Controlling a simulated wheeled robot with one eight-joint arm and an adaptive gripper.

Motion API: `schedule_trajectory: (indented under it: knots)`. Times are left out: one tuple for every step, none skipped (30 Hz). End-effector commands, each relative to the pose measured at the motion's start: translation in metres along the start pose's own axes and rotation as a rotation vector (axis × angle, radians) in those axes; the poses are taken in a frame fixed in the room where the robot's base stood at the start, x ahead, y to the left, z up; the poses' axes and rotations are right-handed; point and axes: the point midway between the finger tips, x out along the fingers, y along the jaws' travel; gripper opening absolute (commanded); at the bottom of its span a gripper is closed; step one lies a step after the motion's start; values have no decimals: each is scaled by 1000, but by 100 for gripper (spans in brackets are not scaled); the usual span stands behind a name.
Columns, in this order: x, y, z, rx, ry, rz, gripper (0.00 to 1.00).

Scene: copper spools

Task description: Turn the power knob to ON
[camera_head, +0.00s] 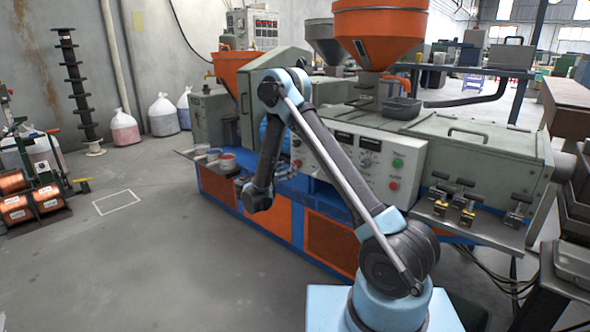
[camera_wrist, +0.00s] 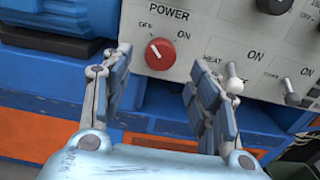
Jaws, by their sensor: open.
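The red round power knob (camera_wrist: 160,53) shows in the wrist view on a light grey panel under the word POWER. Its white pointer mark tilts up and left, toward the printed OFF; ON is printed at its upper right. My gripper (camera_wrist: 160,60) is open and empty. Its two fingers stand to the left and right of the knob in the picture, with the knob seen between the fingertips. No contact with the knob shows. In the head view my arm reaches down in front of the machine, and the gripper's fingers cannot be made out there.
A white toggle switch (camera_wrist: 233,84) marked HEAT is close by my right finger, and another toggle (camera_wrist: 291,97) is farther right. A blue ribbed motor (camera_wrist: 60,25) is left of the panel. The machine's control panel (camera_head: 350,172) is partly behind my arm. Copper spools (camera_head: 47,198) stand at the far left.

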Motion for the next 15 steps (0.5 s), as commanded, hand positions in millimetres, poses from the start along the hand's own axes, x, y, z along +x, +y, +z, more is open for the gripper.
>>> schedule_trajectory:
  knots:
    - [10,-1,0,0,0,-3,55]
    - [15,-1,0,0,0,-3,55]
    - [21,-1,0,0,0,-3,55]
    - [26,-1,0,0,0,-3,55]
    - [30,-1,0,0,0,-3,55]
    - [35,0,0,0,0,-3,55]
    - [38,0,0,0,0,-2,55]
    - [42,0,0,0,0,-2,55]
    - [45,0,0,0,0,-2,55]
    - [47,0,0,0,0,-2,55]
    - [49,0,0,0,0,-2,55]
    - [51,0,0,0,0,-2,55]
    - [52,0,0,0,0,-1,55]
    - [53,0,0,0,0,-1,55]
    - [54,0,0,0,0,-1,55]
